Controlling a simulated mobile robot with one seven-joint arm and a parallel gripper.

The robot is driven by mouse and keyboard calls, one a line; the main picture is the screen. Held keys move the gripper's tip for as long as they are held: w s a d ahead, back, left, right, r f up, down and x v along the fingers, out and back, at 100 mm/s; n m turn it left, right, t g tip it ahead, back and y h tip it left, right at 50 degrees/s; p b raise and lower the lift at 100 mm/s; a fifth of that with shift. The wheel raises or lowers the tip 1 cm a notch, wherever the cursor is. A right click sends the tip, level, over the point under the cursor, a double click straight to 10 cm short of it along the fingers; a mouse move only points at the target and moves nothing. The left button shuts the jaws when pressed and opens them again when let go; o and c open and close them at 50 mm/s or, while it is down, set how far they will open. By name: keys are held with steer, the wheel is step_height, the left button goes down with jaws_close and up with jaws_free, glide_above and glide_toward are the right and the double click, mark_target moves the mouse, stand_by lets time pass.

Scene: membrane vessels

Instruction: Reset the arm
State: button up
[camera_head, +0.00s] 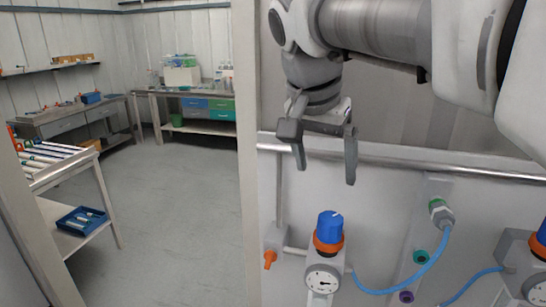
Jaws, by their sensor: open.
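My gripper (325,165) hangs from my arm in the upper right of the head view. Its two fingers are apart and point downward, with nothing visible between them. It appears above a regulator with a blue knob (330,226), an orange ring and a round white gauge (322,279). The gripper and knob look apart in the picture. My arm crosses the top right and hides part of the wall behind it.
A blue hose (407,282) runs from a grey fitting (441,214) towards the regulator. A metal rail (400,160) crosses the panel. A white post (246,150) stands left of it. Open floor (170,220) lies beyond, with a cart (108,204) and workbenches (150,95).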

steer(key=shift+s+a+r, duration=0.1)
steer(key=shift+r, duration=0.2)
steer(key=s+d+f+n+t+y, duration=0.1)
steer(key=s+d+f+n, duration=0.3)
steer(key=s+f, duration=1)
steer(key=f+n+y, duration=0.1)
steer(key=n, duration=0.2)
steer(key=shift+s+d+t+y, duration=0.2)
steer(key=shift+s+t+y, duration=0.1)
steer(key=shift+t+y, duration=0.1)
stand_by(1.0)
